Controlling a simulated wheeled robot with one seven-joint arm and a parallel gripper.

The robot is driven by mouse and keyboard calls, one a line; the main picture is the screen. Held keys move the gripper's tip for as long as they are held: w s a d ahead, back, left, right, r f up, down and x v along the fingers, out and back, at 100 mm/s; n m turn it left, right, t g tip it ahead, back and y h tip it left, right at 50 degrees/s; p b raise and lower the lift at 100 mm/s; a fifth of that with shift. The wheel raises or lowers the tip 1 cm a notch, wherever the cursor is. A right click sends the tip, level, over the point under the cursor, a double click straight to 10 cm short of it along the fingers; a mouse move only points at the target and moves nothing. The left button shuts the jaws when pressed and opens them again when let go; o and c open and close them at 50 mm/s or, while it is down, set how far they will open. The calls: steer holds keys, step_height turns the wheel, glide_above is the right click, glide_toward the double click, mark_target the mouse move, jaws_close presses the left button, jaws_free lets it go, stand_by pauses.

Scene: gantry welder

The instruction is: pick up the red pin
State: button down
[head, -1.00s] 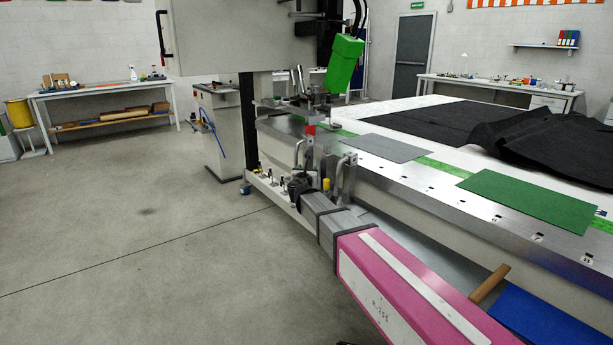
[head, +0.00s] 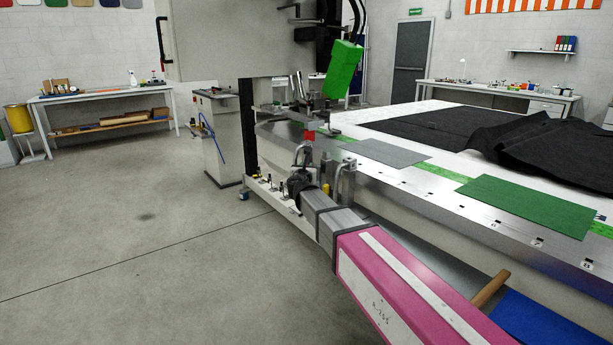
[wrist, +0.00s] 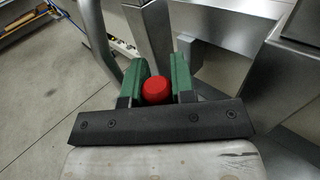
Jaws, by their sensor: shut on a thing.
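The red pin (wrist: 156,90) shows in the wrist view as a round red head between the two green jaws. My gripper (wrist: 157,86) is shut on it, with one jaw on each side. The pin's lower part is hidden below its head. In the head view my dark wrist (head: 298,183) is beside the near edge of the long machine table, by upright metal handles. The jaws and the held pin cannot be made out there.
Bent metal handles (head: 345,175) stand close to my wrist, with a small yellow piece (head: 326,188) nearby. A rail (head: 272,192) with small fittings lies left of it. The gantry's green head (head: 343,68) hangs above the table (head: 460,207). The floor (head: 140,230) at left is clear.

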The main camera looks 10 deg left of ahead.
steer(key=s+a+r, duration=0.7)
steer(key=s+r, duration=0.2)
steer(key=shift+a+r, duration=0.25)
steer(key=shift+r, duration=0.1)
stand_by(0.3)
steer(key=shift+d, duration=0.1)
